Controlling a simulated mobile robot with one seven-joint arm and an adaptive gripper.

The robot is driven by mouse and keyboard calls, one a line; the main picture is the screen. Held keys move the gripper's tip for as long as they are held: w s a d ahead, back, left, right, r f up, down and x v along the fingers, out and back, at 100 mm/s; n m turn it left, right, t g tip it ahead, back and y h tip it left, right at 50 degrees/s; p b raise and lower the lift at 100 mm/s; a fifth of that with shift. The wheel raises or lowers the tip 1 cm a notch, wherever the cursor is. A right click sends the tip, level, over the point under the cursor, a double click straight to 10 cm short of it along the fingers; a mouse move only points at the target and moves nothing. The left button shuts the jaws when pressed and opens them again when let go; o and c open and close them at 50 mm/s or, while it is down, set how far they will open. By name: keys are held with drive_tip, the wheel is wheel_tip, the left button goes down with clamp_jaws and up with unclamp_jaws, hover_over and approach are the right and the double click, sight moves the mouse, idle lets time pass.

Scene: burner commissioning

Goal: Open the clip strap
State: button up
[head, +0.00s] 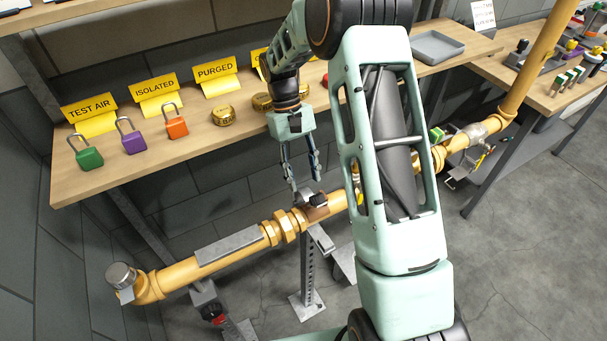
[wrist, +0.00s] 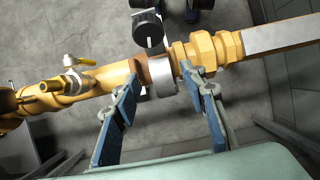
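The clip strap (wrist: 162,80) is a grey metal band around the yellow pipe (wrist: 105,78), beside a rust-brown section. A black knob (wrist: 147,26) stands beside the band on the far side of the pipe. In the head view the clip strap (head: 303,195) shows as a small grey piece on the pipe, with the black knob just right of it. My gripper (wrist: 160,78) is open, its blue-padded fingers apart on either side of the strap in the wrist view. In the head view my gripper (head: 303,176) points down just above the strap. I cannot tell whether the fingers touch it.
A yellow hex union (head: 285,226) sits left of the strap. A steel support stand (head: 308,270) is below the pipe. A small valve with a yellow handle (wrist: 75,68) is nearby. The wooden bench (head: 190,145) behind holds padlocks and yellow signs. My arm hides part of the pipe.

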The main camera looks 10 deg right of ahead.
drive_tip(key=v, duration=1.2)
